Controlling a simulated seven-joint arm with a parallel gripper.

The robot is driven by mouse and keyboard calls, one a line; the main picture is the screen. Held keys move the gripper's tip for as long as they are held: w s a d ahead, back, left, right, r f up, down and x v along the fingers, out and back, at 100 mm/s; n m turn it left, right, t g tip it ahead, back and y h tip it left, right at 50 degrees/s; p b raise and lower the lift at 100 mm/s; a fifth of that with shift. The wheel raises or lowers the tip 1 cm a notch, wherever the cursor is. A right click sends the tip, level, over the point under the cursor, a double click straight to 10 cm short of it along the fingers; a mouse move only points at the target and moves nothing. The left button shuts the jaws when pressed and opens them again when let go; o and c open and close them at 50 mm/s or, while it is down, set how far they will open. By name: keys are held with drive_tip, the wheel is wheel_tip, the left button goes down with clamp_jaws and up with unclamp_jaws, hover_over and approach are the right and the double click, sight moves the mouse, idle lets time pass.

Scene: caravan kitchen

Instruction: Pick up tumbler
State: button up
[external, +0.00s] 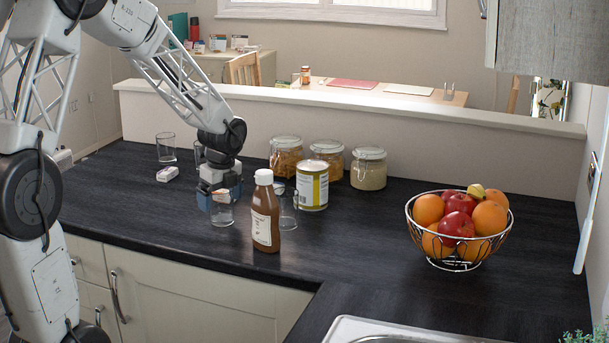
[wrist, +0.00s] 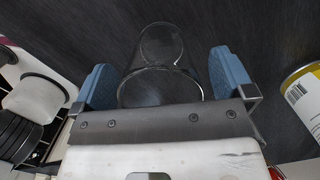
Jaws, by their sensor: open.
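A clear glass tumbler (external: 222,216) stands upright on the dark worktop, below my gripper (external: 219,197). In the wrist view the tumbler (wrist: 160,88) shows from above, with its round rim and base visible between two blue finger pads. My gripper (wrist: 163,75) is open, with one finger on each side of the tumbler. Gaps show between the glass and both pads, so it is not clamped. The fingers partly hide its upper part in the external view.
A brown sauce bottle (external: 265,215) and a glass mug (external: 289,213) stand close on the right. Behind are a yellow-labelled can (external: 313,187) and storage jars (external: 369,170). Another glass (external: 165,148) and a small white box (external: 167,174) are left. A fruit bowl (external: 459,262) is far right.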

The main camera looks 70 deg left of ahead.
drive_tip(key=shift+c, duration=0.2)
drive_tip(key=c, duration=1.1)
drive_tip(key=shift+r, duration=0.15)
drive_tip(key=shift+r, duration=0.85)
drive_tip(key=shift+s+d+r, duration=0.15)
drive_tip(key=shift+r, duration=0.7)
drive_tip(key=s+d, duration=0.3)
drive_tip(key=s+d+r, duration=0.1)
drive_tip(key=s+d, duration=0.6)
drive_tip(key=s, duration=0.1)
drive_tip(key=shift+s+d+r, duration=0.2)
drive_tip(key=shift+s+d, duration=0.05)
